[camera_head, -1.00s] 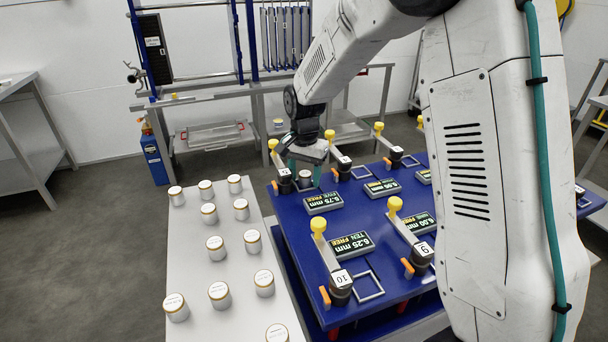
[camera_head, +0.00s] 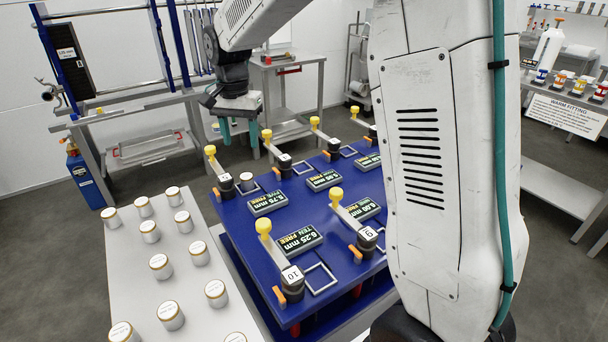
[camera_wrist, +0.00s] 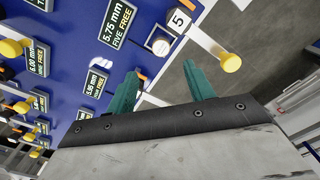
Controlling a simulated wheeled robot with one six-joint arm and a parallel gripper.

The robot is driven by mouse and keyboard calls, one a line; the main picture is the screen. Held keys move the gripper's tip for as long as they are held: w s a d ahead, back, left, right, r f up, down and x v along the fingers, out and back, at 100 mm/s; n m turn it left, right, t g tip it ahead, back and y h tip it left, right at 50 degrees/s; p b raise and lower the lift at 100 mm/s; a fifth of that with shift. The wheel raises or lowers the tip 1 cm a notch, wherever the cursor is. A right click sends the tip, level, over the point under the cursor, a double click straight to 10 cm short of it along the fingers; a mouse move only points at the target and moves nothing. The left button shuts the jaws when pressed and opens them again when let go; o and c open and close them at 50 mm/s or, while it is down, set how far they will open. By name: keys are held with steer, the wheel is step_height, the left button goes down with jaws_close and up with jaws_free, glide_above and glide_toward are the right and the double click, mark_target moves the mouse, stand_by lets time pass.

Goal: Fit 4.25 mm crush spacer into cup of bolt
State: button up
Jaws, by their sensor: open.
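My gripper (camera_head: 240,138) is open and empty, raised above the far left corner of the blue board (camera_head: 225,205). Its two teal fingers also show in the wrist view (camera_wrist: 161,80). A small white-topped round piece (camera_head: 246,182) stands on the board beside the clamp labelled 5; it also shows in the wrist view (camera_wrist: 160,46), apart from the fingers. Several white canisters with gold rims, such as this one (camera_head: 161,266), stand on the pale table at the left. Their labels are too small to read. I cannot pick out a 4.25 mm spacer or the bolt cup.
The board carries clamps with yellow knobs (camera_head: 264,226), square outlines (camera_head: 320,279) and signs, including 6.25 mm TEN FREE (camera_head: 299,240) and 5.75 mm FIVE FREE (camera_head: 267,203). A grey bench (camera_head: 140,150) stands behind. A shelf with a WARM FITTING sign (camera_head: 562,114) is at right.

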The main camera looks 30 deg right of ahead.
steer(key=s+d+r+n, duration=0.15)
steer(key=s+r, duration=0.25)
steer(key=s, duration=0.5)
steer(key=s+d+r+n, duration=0.1)
steer(key=s+r+n, duration=0.2)
steer(key=s, duration=0.6)
steer(key=s+f+n, duration=0.1)
steer(key=s+n, duration=0.1)
steer(key=s, duration=0.7)
steer(key=s+f+n+t, duration=0.1)
steer(key=s+f+n, duration=0.1)
steer(key=s, duration=0.7)
steer(key=shift+d+f, duration=0.2)
